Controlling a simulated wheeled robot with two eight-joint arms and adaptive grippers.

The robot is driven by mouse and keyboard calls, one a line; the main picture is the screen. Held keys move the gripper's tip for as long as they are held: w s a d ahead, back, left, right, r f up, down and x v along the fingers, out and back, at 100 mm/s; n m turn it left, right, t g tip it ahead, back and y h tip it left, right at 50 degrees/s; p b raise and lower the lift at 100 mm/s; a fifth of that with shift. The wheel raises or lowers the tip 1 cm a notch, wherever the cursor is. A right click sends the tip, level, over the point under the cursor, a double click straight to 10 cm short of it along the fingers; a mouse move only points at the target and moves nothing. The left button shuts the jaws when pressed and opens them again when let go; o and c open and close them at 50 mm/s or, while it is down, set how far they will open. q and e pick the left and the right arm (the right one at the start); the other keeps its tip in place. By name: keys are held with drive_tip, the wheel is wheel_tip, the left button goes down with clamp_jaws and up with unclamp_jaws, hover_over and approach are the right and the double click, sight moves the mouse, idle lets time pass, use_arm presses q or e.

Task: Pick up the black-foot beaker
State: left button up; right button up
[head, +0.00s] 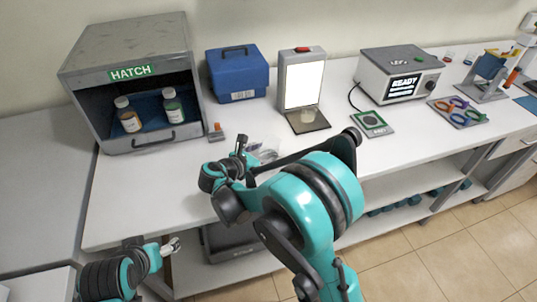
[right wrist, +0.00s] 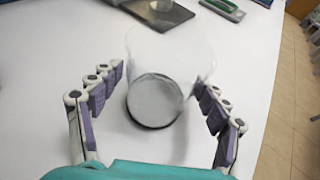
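The black-foot beaker (right wrist: 155,100) is clear glass with a dark ring around its base. In the right wrist view it stands upright on the white bench between the fingers of my right gripper (right wrist: 157,108). The fingers are spread, with a visible gap on each side of the glass. In the head view the beaker (head: 266,155) shows faintly beside my right gripper (head: 244,156), partly hidden by the arm. My left gripper (head: 172,246) is low at the left, by the bench's front edge, too small to tell open or shut.
Behind are a hatch box (head: 130,65) with two bottles, a blue case (head: 238,75) and a device reading READY (head: 397,72). A green-topped pad (head: 372,124) lies right of the panel. The bench's left front is clear.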

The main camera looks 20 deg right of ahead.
sight(275, 141)
drive_tip(key=c, duration=0.9)
drive_tip(key=shift+c, duration=0.2)
drive_tip(key=shift+r, duration=0.1)
drive_tip(key=shift+r+p, duration=0.6)
drive_tip(key=shift+r, duration=0.45)
drive_tip(key=shift+r+p, duration=0.55)
drive_tip(key=shift+r, duration=0.4)
drive_tip(key=s+d+r+p, duration=0.3)
drive_tip(key=d+r, duration=0.3)
drive_tip(key=d, duration=0.5)
drive_tip(key=shift+s+r+p, duration=0.3)
drive_tip(key=shift+r+p, duration=0.1)
drive_tip(key=shift+p, duration=0.1)
